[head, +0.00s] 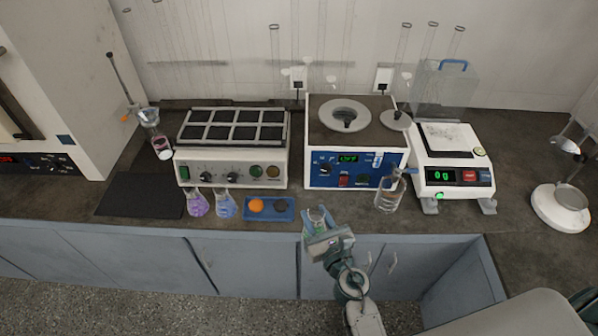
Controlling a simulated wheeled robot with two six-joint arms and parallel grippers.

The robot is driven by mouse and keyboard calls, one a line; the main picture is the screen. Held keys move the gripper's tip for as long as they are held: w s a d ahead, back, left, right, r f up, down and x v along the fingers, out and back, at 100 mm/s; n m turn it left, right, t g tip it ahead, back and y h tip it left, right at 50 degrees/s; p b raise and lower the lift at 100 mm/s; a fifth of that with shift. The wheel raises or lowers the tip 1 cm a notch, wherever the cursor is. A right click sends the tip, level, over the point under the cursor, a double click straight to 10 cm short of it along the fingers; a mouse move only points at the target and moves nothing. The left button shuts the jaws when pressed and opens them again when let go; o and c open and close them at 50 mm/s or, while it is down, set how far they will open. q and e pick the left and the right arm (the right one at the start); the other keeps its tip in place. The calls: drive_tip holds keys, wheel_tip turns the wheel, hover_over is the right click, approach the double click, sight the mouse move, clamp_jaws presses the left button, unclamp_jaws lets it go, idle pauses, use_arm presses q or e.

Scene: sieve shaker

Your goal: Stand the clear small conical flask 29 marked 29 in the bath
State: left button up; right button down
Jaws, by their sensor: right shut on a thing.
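My right gripper (322,236) comes up from the bottom and is shut on a small clear conical flask (316,217) at the counter's front edge. The flask looks upright, with a greenish tint low down; its number is too small to read, and the jaws partly hide it. A blue-fronted unit with a round opening (343,116) in its dark top, which looks like the bath, stands behind and slightly right of the flask. A small round lid-like disc (396,121) lies at its right top edge. My left gripper is not in view.
Left of the flask are a blue tray (284,216) with an orange ball, a blue-liquid flask (225,204) and a purple-liquid flask (196,203). A glass vessel (389,191) stands before the blue-fronted unit. A block heater (231,161) and balance (454,178) flank it.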

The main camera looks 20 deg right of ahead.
drive_tip(key=shift+d, duration=0.1)
drive_tip(key=shift+w+d+r+b, duration=0.1)
drive_tip(key=shift+d+r+b, duration=0.05)
drive_tip(key=shift+b, duration=0.35)
drive_tip(key=d+r+n+g+y+b, duration=0.2)
drive_tip(key=d+r+n+y+b, duration=0.15)
drive_tip(key=y+b, duration=0.4)
use_arm(q)
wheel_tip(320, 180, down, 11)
drive_tip(key=b, duration=0.2)
use_arm(e)
drive_tip(key=s+f+m+t+h, duration=0.2)
drive_tip(key=s+m+h, duration=0.3)
drive_tip(key=h, duration=0.4)
drive_tip(key=shift+d+f+h, duration=0.15)
drive_tip(key=shift+f+h, duration=0.2)
drive_tip(key=shift+f, duration=0.35)
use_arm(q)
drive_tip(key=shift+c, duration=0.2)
